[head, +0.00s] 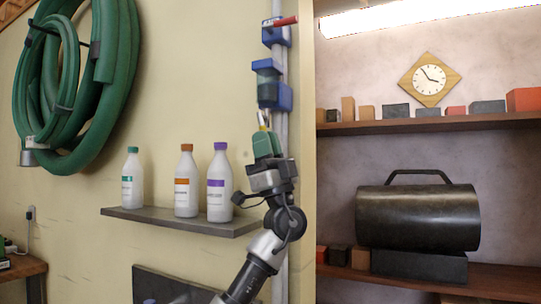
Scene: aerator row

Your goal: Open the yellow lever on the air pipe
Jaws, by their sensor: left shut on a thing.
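The air pipe (283,130) is a pale vertical pipe on the wall, with blue fittings (269,82) in its upper part. A small part of the yellow lever (260,117) shows just below the lower blue fitting. My left gripper (263,130), with green fingers, comes up from below and is shut on the yellow lever. The fingers hide most of the lever and the pipe behind it. My right gripper is not in view.
A red lever (284,21) sits higher on the pipe. A shelf (180,221) left of my arm holds several bottles, the purple-labelled bottle (218,183) nearest. A green hose (115,70) hangs at upper left. A black heater (418,217) stands on shelving at right.

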